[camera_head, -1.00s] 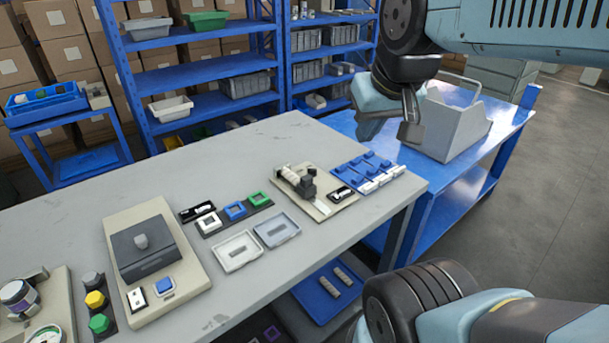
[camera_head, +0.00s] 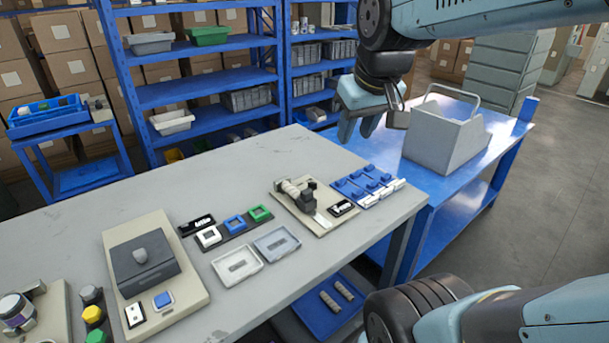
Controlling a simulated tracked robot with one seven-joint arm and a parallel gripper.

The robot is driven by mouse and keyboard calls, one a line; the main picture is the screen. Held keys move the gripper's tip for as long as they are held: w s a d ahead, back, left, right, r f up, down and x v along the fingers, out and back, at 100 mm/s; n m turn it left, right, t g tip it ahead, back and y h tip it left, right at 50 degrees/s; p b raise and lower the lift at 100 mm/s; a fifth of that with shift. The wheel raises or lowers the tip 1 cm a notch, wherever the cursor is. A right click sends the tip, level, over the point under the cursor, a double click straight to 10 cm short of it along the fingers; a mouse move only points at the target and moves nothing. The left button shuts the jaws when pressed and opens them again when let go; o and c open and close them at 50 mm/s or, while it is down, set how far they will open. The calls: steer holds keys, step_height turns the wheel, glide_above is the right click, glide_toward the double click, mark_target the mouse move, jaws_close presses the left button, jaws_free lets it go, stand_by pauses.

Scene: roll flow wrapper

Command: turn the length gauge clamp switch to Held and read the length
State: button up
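What looks like the length gauge (camera_head: 316,228) stands on a beige base at the right end of the grey bench. It has a pale cylinder lying along its top, a black clamp block (camera_head: 307,197) and a small black panel with white marks (camera_head: 341,208) at its right front. The clamp switch and any length reading are too small to make out.
Blue blocks and white pieces (camera_head: 366,184) sit right of the gauge. Two shallow trays (camera_head: 237,263) and small coloured frames (camera_head: 235,223) lie to its left. A beige unit with a dark lid (camera_head: 145,268) stands farther left. A grey tote (camera_head: 440,140) stands on the blue table.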

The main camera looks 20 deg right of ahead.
steer(key=w+f+n+g, duration=0.1)
steer(key=w+n, duration=0.1)
steer(key=w, duration=0.7)
steer(key=n+g, duration=0.4)
steer(key=n, duration=0.3)
glide_above(312, 182)
step_height(312, 182, down, 18)
step_height(312, 182, down, 14)
steer(key=shift+f, duration=0.1)
jaws_close()
